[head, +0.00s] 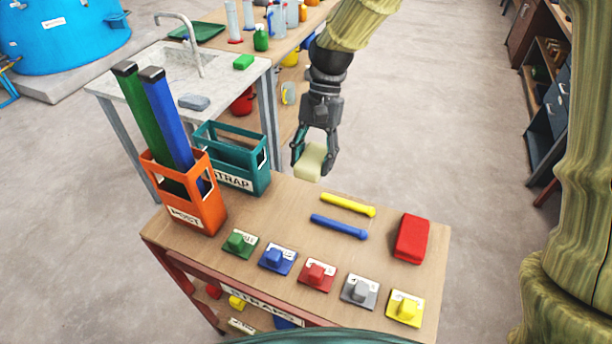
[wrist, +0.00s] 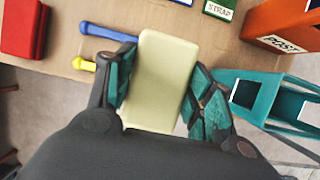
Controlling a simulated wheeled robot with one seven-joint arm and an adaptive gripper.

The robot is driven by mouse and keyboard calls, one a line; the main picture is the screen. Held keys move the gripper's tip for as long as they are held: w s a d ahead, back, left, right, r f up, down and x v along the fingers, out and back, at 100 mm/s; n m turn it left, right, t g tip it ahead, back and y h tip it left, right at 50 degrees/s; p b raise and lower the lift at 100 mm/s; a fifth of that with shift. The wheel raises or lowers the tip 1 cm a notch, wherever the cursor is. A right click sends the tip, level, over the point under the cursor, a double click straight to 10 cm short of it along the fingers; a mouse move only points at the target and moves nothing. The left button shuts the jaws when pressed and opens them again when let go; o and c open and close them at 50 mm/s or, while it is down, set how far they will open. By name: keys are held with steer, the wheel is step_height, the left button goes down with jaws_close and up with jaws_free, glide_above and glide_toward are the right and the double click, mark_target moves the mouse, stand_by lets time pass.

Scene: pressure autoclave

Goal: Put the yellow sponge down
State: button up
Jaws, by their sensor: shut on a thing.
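The yellow sponge (head: 311,160) is a pale yellow block. My gripper (head: 314,160) is shut on it near the far edge of the wooden table (head: 285,205). In the wrist view the sponge (wrist: 158,75) sits between both fingers (wrist: 160,95), one on each long side. In the head view the sponge looks to be at or just above the far edge; I cannot tell whether it touches the table. My fingers hide part of its sides.
On the table are an orange POST crate (head: 205,215) holding green and blue posts, a teal STRAP crate (head: 262,178), yellow (head: 347,204) and blue (head: 339,227) rods, a red block (head: 411,239) and several coloured knobbed plates. A sink bench (head: 225,72) stands behind left.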

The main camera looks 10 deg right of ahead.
steer(key=shift+w+f, duration=0.15)
steer(key=shift+w, duration=0.2)
steer(key=shift+f, duration=0.3)
step_height(320, 180, down, 5)
steer(key=shift+r+p, duration=0.2)
steer(key=shift+p, duration=0.45)
steer(key=shift+s+f, duration=0.15)
steer(key=shift+s, duration=0.15)
steer(key=shift+f, duration=0.3)
step_height(320, 180, down, 3)
steer(key=shift+w+r+p, duration=0.1)
steer(key=shift+w+p, duration=0.05)
steer(key=shift+p, duration=0.4)
steer(key=shift+f, duration=0.2)
steer(key=shift+f, duration=0.45)
